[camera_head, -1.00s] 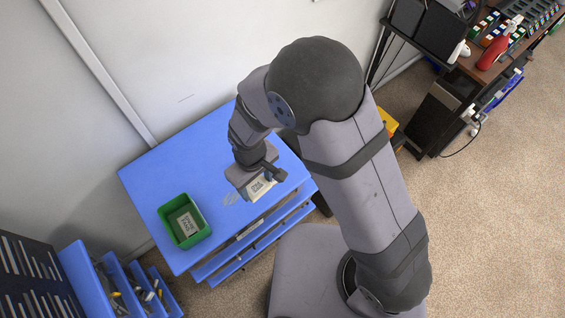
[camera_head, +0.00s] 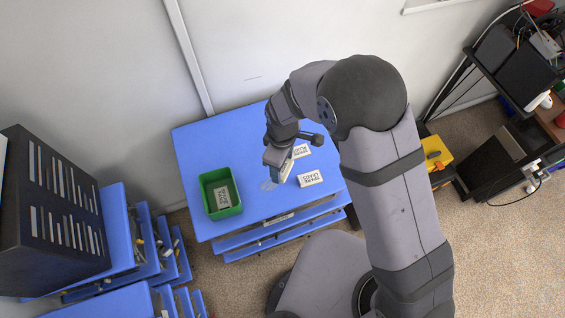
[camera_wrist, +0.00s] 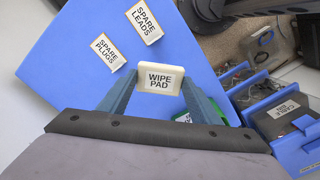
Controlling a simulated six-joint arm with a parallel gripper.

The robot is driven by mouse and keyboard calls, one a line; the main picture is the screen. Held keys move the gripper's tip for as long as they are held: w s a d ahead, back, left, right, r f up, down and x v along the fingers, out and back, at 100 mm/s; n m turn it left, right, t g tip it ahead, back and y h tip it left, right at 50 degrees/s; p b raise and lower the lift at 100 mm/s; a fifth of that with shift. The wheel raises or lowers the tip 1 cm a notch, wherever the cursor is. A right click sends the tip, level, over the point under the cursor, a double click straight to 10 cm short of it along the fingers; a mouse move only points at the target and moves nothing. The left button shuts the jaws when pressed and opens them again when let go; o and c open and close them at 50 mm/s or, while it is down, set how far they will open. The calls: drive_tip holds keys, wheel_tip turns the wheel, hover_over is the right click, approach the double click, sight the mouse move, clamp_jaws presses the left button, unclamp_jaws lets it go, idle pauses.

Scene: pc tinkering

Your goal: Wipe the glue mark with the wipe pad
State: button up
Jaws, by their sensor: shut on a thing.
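My gripper (camera_head: 281,166) is over the blue tabletop, shut on the wipe pad. The pale, labelled wipe pad (camera_wrist: 160,79) shows between its two fingers in the wrist view, and its light face shows edge-on and tilted in the head view (camera_head: 288,170). The glue mark (camera_head: 267,185) is a faint greyish smear on the blue top, just left of and below the pad in the head view. Part of the mark may be hidden by the gripper. I cannot tell whether the pad touches the tabletop.
The spare leads box (camera_head: 311,177) and spare plugs box (camera_head: 302,151) lie right of the gripper. A green bin (camera_head: 207,179) holding a labelled box (camera_head: 222,197) stands on the left. Bare blue tabletop (camera_head: 215,145) lies behind the bin.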

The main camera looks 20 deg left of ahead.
drive_tip(key=shift+f+b, duration=2.95)
drive_tip(key=shift+f, duration=1)
drive_tip(key=shift+s+a+r, duration=0.2)
drive_tip(key=shift+a, duration=0.05)
drive_tip(key=shift+c, duration=0.5)
drive_tip(key=shift+s+a+f, duration=0.15)
drive_tip(key=shift+s+a, duration=0.1)
drive_tip(key=shift+s, duration=0.05)
drive_tip(key=shift+s+a+f, duration=0.1)
drive_tip(key=shift+s+a, duration=2.3)
drive_tip(key=shift+s, duration=0.05)
drive_tip(key=shift+w+d, duration=2.8)
drive_tip(key=shift+w, duration=0.05)
drive_tip(key=shift+w+d+r+p, duration=0.1)
drive_tip(key=shift+d+r+p, duration=0.05)
drive_tip(key=shift+r+p, duration=0.65)
drive_tip(key=shift+r, duration=0.4)
drive_tip(key=shift+r+p, duration=0.6)
drive_tip(key=shift+r, duration=0.2)
wheel_tip(320, 180, up, 4)
drive_tip(key=p, duration=0.3)
drive_tip(key=shift+r, duration=0.15)
